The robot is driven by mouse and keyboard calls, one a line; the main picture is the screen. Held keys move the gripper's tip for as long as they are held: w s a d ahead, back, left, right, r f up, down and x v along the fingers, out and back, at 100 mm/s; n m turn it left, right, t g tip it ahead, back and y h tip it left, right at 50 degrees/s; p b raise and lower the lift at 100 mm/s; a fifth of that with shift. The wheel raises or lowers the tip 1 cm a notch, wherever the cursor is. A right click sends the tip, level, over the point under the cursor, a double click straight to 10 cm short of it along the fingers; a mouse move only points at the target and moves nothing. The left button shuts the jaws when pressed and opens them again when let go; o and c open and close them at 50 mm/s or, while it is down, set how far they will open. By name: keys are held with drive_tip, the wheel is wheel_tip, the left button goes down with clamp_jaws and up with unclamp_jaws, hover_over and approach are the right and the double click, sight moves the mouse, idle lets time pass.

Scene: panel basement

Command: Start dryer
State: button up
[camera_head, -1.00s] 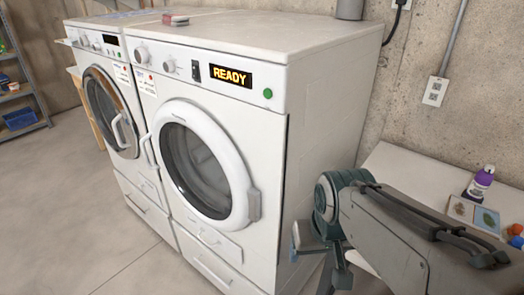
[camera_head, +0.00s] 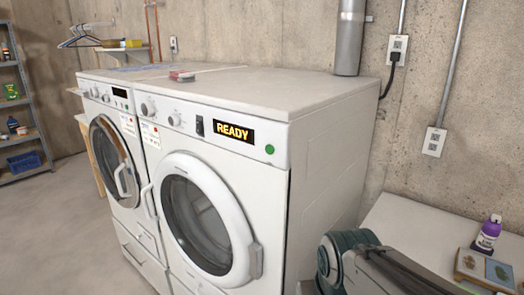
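The nearer white machine (camera_head: 232,186) has a round door (camera_head: 206,217) that looks closed. Its display (camera_head: 234,132) reads READY in amber. A round green button (camera_head: 270,149) sits right of the display, near the panel's right edge. A dark rocker switch (camera_head: 200,126) and knobs (camera_head: 148,107) are left of the display. A second white front-loader (camera_head: 118,172) stands to its left, with a dark display (camera_head: 120,92). I cannot read which one is labelled the dryer. My arm shows at the bottom right, right of the nearer machine; my gripper is out of view.
A white table (camera_head: 420,229) on the right holds a purple-capped bottle (camera_head: 487,233) and a picture board (camera_head: 486,268). A shelf rack (camera_head: 22,110) stands far left. Floor in front of the machines is clear.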

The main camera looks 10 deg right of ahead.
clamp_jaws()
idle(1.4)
